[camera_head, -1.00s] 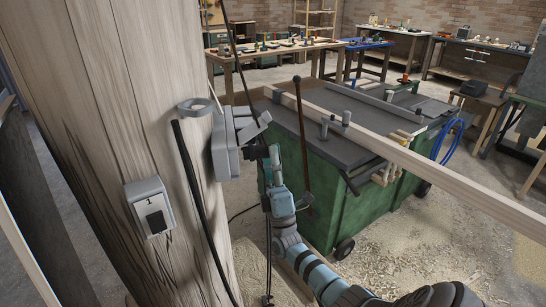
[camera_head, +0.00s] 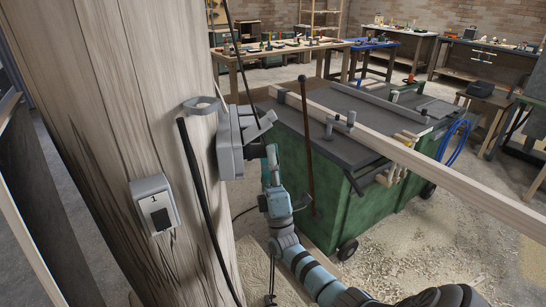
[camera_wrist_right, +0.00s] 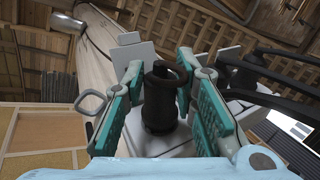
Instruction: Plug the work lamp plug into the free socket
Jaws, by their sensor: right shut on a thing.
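In the head view, the grey socket box (camera_head: 229,146) is fixed to the right side of the wooden post, with a tilted grey flap (camera_head: 262,125) standing out from it. My right gripper (camera_head: 262,152) is just right of the box, close to its face. In the right wrist view, the gripper (camera_wrist_right: 161,105) is shut on a black plug (camera_wrist_right: 157,103) with a ring-like top. The pale box (camera_wrist_right: 140,138) is behind the plug. I cannot tell whether the plug touches the socket. A second black plug (camera_wrist_right: 230,68) with a thick cable sits to the right. My left gripper is not in view.
A green bench (camera_head: 340,200) with a long timber beam (camera_head: 440,175) stands to the right. Sawdust covers the floor.

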